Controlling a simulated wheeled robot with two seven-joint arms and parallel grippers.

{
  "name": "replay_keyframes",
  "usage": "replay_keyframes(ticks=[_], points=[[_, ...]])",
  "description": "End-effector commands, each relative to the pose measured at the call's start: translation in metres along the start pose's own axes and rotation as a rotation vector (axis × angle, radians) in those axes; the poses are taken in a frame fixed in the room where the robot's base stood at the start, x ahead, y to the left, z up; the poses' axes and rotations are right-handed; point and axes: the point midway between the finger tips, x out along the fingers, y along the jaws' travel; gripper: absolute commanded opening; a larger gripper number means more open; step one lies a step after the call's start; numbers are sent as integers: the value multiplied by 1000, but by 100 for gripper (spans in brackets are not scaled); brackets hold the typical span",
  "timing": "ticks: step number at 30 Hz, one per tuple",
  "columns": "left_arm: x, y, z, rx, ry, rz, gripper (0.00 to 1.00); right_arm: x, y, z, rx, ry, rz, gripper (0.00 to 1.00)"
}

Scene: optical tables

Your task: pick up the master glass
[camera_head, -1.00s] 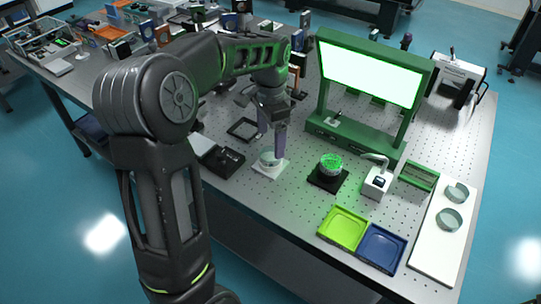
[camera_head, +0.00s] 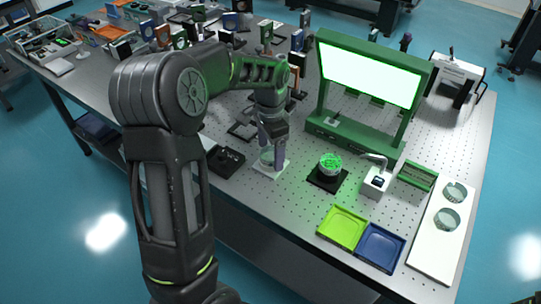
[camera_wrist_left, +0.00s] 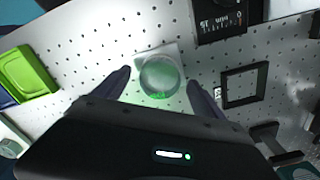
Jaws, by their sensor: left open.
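A clear round glass (camera_head: 267,157), likely the master glass, sits on a small white pad (camera_head: 271,171) near the table's front edge. In the left wrist view the glass (camera_wrist_left: 160,76) shows as a pale disc with a green glint at its lower rim. My left gripper (camera_head: 272,156) points down over the pad. In the left wrist view its open fingers (camera_wrist_left: 160,82) stand on either side of the glass, with a gap visible at each side. The fingers partly hide the glass in the head view. My right gripper is out of view.
A green-lit glass piece (camera_head: 331,164) stands on a black pad to the right. A black box (camera_head: 225,159) lies left.

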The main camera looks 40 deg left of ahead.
Motion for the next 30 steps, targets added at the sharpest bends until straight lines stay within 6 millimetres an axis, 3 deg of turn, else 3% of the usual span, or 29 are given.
replay_keyframes(ticks=[27,30], points=[[0,0,0,0,0,0,8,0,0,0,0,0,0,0],[0,0,0,0,1,-1,7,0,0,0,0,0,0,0]])
